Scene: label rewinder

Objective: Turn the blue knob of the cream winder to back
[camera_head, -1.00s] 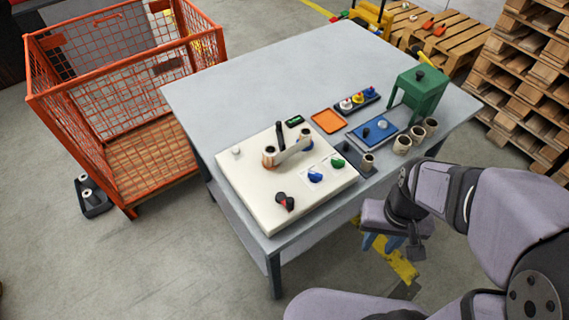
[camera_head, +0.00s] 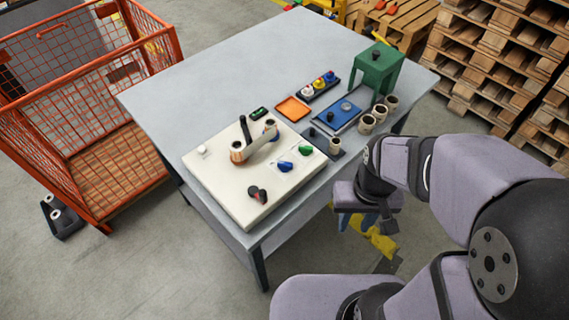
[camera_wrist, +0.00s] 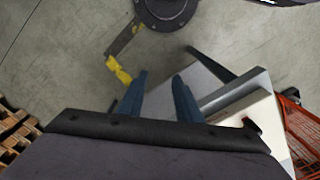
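The cream winder (camera_head: 222,192) lies on the near part of the grey table. Its blue knob (camera_head: 285,166) sits on the right part of its top, just left of and nearer than a green knob (camera_head: 305,150). Both knobs are on a pale plate. My gripper (camera_head: 362,226) hangs beyond the table's right edge, low and clear of the winder. In the wrist view its two blue fingers (camera_wrist: 160,92) stand apart with nothing between them. The winder's cream side (camera_wrist: 247,115) shows there to the right of the fingers; the blue knob is not visible in that view.
On the winder are a red-black knob (camera_head: 257,194) and a grey arm with copper rollers (camera_head: 237,155). Behind stand an orange tray (camera_head: 292,109), a blue plate (camera_head: 338,116), cardboard cores (camera_head: 367,124) and a green stand (camera_head: 376,68). An orange mesh cage (camera_head: 95,110) stands left.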

